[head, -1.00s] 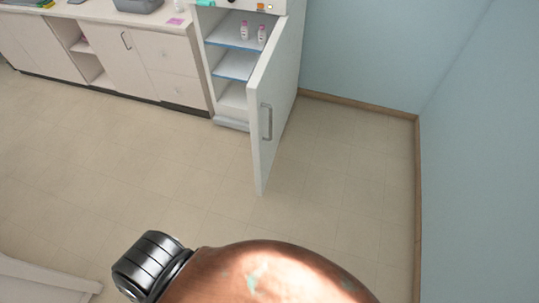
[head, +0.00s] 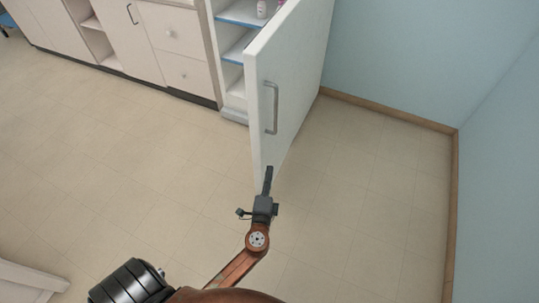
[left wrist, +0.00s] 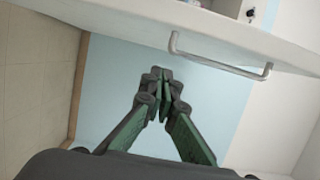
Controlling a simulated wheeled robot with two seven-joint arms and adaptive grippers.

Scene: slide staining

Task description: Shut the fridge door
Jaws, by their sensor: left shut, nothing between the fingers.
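The white fridge door (head: 290,85) stands wide open in the head view, swung out toward me, with its grey bar handle (head: 271,108) on the face toward the left. In the left wrist view the door (left wrist: 205,28) spans the top, with the handle (left wrist: 220,62) just above and right of the fingers. My left gripper (head: 267,180) is at the door's lower front corner in the head view. It is shut and empty; it also shows in the left wrist view (left wrist: 160,85). I cannot tell whether its fingers touch the door. My right gripper is not in view.
The open fridge has blue-edged shelves (head: 240,14) with a small bottle (head: 262,9). White cabinets (head: 180,50) run along the left of it. A blue wall (head: 390,60) stands on the right. The floor (head: 130,150) around is clear.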

